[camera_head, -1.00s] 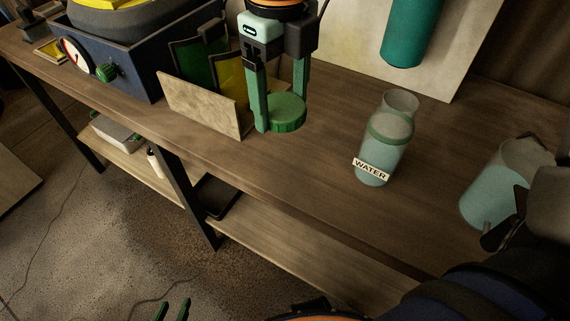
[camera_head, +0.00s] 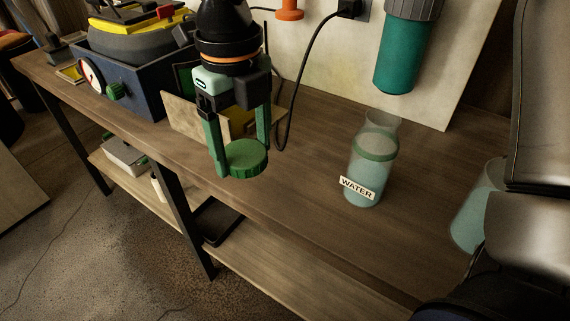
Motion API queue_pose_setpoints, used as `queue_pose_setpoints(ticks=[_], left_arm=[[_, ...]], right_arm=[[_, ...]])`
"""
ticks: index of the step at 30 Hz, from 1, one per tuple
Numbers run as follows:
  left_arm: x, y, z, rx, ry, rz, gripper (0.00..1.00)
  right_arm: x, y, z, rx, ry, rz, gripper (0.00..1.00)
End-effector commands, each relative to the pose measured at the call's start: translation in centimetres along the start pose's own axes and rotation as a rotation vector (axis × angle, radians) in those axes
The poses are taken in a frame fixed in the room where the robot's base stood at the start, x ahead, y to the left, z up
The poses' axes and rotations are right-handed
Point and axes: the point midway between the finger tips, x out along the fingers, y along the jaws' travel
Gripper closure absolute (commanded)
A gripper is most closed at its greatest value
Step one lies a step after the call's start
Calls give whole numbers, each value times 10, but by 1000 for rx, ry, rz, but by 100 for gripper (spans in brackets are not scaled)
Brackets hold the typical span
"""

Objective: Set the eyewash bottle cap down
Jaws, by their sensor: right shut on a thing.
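The green, ridged, round eyewash bottle cap (camera_head: 247,158) is between the green fingers of my right gripper (camera_head: 239,150), which is shut on it. The gripper points down and the cap lies flat-side up, over the wooden bench near its front edge. I cannot tell whether the cap touches the bench top. The eyewash bottle (camera_head: 365,170), clear with a green band and a WATER label, stands upright and open to the right of the gripper. My left gripper is not in view.
A wooden-fronted holder (camera_head: 183,115) stands just behind and left of the gripper. A blue box with a gauge (camera_head: 120,80) is farther left. A second container of bluish liquid (camera_head: 469,222) is at the right, partly hidden. A black cable (camera_head: 303,55) hangs behind. Bench between cap and bottle is clear.

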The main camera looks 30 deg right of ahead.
Motion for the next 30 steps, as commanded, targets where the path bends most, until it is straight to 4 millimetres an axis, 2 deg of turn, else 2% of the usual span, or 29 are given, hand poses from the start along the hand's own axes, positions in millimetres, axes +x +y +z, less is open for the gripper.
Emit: queue_pose_setpoints(ticks=[8,12,15,23,30], left_arm=[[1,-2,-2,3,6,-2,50],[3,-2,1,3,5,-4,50],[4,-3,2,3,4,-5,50],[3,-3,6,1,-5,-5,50],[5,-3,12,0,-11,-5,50]], right_arm=[[24,-54,11,6,1,0,84],[52,-77,16,1,4,4,84],[66,-89,19,1,2,3,84],[81,-102,22,-1,0,1,84],[114,-106,22,-1,2,1,84]])
